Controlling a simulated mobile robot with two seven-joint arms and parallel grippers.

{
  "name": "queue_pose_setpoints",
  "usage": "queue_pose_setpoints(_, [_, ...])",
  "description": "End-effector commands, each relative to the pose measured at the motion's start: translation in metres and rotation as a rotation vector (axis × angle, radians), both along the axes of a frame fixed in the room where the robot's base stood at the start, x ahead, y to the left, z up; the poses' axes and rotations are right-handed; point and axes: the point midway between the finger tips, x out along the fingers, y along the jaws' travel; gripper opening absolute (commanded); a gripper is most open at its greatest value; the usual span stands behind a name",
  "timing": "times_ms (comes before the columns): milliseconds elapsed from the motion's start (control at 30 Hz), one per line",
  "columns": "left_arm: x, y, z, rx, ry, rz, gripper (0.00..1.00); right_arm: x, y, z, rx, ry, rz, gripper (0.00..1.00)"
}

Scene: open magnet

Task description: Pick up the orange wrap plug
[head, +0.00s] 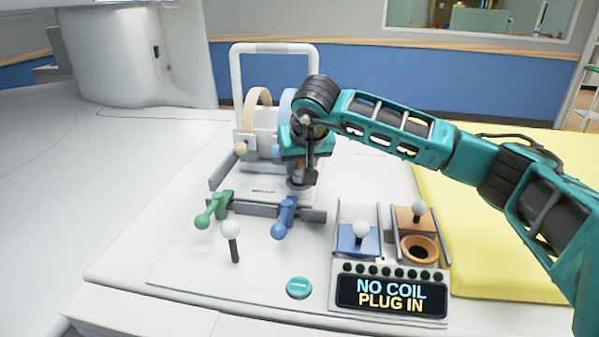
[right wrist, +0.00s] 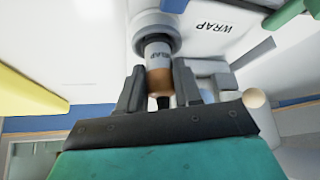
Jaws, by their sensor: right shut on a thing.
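My right gripper (head: 303,172) points down over the white base behind the blue lever. In the right wrist view the gripper (right wrist: 159,88) is shut on the wrap plug (right wrist: 158,66), which has a pale, lettered body and an orange band. The plug's far end sits in a round grey-white socket (right wrist: 155,32) beside a printed WRAP label (right wrist: 228,28). In the head view my gripper and wrist mostly hide the plug. My left gripper is not in view.
Green (head: 212,210) and blue (head: 285,217) levers stand before the base. An orange panel with a round socket (head: 418,248) and a blue panel (head: 357,240) are at right. The display (head: 391,296) reads NO COIL PLUG IN. A white-framed coil rack (head: 235,75) stands behind.

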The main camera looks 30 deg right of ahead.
Motion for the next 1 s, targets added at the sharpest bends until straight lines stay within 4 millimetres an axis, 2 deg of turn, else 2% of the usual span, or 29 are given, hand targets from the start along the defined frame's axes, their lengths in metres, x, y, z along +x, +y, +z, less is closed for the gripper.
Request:
queue_pose_setpoints(100, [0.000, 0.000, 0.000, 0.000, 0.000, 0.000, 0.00, 0.000, 0.000, 0.001, 0.000, -0.001, 0.000, 0.01])
queue_pose_setpoints(367, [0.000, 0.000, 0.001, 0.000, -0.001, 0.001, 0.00, 0.000, 0.000, 0.003, 0.000, -0.002, -0.001, 0.01])
queue_pose_setpoints(533, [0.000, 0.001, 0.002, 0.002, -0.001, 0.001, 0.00, 0.001, 0.000, 0.017, 0.000, -0.004, 0.000, 0.01])
queue_pose_setpoints(767, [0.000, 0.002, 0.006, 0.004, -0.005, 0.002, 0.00, 0.001, 0.000, 0.058, 0.000, -0.006, 0.000, 0.01])
queue_pose_setpoints(1000, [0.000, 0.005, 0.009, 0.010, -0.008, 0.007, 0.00, 0.001, 0.000, 0.118, 0.001, -0.007, -0.001, 0.01])
